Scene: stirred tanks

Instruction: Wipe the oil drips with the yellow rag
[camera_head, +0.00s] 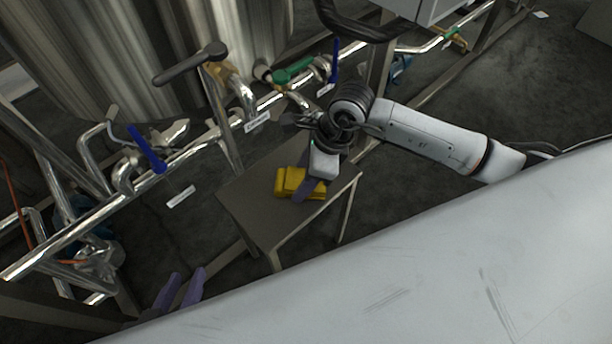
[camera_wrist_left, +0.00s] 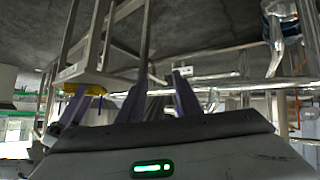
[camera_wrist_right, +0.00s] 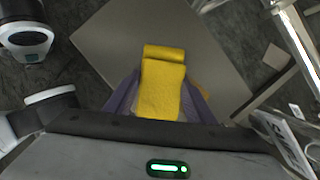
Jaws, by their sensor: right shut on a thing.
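The yellow rag (camera_head: 287,182) lies folded on a small grey table (camera_head: 246,205) in the head view. It also shows in the right wrist view (camera_wrist_right: 160,90), between the purple fingers of my right gripper (camera_wrist_right: 157,97). My right gripper (camera_head: 304,187) is shut on the rag, low over the tabletop. A small brownish patch (camera_wrist_right: 199,88) shows beside the right finger; I cannot tell whether it is oil. No other drips are clear. My left gripper (camera_head: 183,287) is open and empty, low at the front left, apart from the table; its fingers also show in the left wrist view (camera_wrist_left: 160,97).
Shiny pipes with blue-handled (camera_head: 147,149) and green-handled (camera_head: 293,71) valves run behind and left of the table. A large steel tank (camera_head: 130,50) stands behind them. The tabletop's left part is bare. Open dark floor lies left of the table.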

